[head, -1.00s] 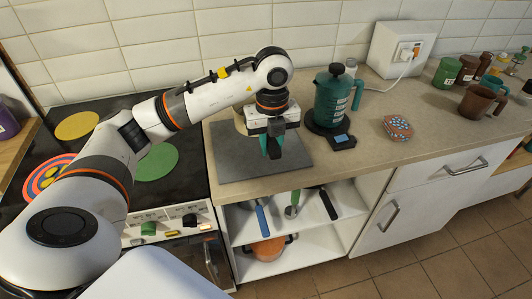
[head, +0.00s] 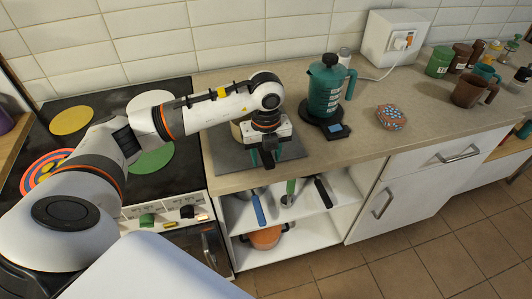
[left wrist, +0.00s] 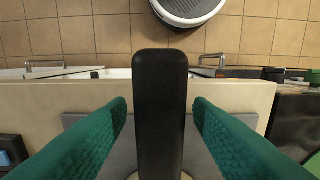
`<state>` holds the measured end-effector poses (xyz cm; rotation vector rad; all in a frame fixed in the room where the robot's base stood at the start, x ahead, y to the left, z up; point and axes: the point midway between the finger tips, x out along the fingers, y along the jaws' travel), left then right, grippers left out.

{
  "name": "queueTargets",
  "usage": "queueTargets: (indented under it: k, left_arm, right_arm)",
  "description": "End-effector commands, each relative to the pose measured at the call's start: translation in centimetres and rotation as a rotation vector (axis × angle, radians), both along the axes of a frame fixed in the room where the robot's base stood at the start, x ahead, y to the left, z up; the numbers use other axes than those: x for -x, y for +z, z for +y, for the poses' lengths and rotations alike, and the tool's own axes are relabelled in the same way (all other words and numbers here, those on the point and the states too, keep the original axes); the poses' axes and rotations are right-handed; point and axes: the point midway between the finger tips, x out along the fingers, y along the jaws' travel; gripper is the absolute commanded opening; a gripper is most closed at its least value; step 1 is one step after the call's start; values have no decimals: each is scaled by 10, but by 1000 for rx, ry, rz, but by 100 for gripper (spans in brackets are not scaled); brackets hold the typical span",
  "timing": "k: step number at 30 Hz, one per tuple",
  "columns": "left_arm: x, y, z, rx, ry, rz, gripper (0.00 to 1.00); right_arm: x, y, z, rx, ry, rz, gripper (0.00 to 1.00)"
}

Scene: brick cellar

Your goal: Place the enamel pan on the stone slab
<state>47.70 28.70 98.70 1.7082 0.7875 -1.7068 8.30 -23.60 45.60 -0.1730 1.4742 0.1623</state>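The grey stone slab (head: 222,160) lies on the counter next to the stove; it also shows in the left wrist view (left wrist: 90,124). The cream enamel pan (head: 237,132) is on the slab, mostly hidden behind my left gripper and wrist. Its black handle (left wrist: 160,105) points toward the counter's front edge. My left gripper (head: 265,161) is open, with its green fingers on either side of the handle and a narrow gap on each side in the left wrist view (left wrist: 160,112). My right gripper is not in view.
A green coffee maker (head: 327,90) stands on a dark base right of the slab. The stove (head: 100,120) is on the left. An open shelf below holds utensils and an orange pot (head: 265,237).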

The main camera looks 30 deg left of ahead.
Motion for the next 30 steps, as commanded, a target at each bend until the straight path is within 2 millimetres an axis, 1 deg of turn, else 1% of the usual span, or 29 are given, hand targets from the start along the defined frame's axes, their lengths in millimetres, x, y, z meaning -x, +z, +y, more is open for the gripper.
queueTargets:
  k: [7,11,14,24,27,30]
  left_arm:
    - [0,1,0,0,0,0,47]
    - [-1,7,0,0,-1,-3,47]
    - [-1,20,0,0,-1,-5,47]
    - [-1,92,-1,1,-1,-6,47]
    - [-1,109,0,-1,-1,-5,47]
    - [0,117,0,-1,1,-2,47]
  right_arm:
    - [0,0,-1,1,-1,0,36]
    - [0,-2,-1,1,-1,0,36]
    - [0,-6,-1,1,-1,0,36]
    - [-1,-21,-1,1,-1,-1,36]
    - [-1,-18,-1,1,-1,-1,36]
    - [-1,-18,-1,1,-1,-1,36]
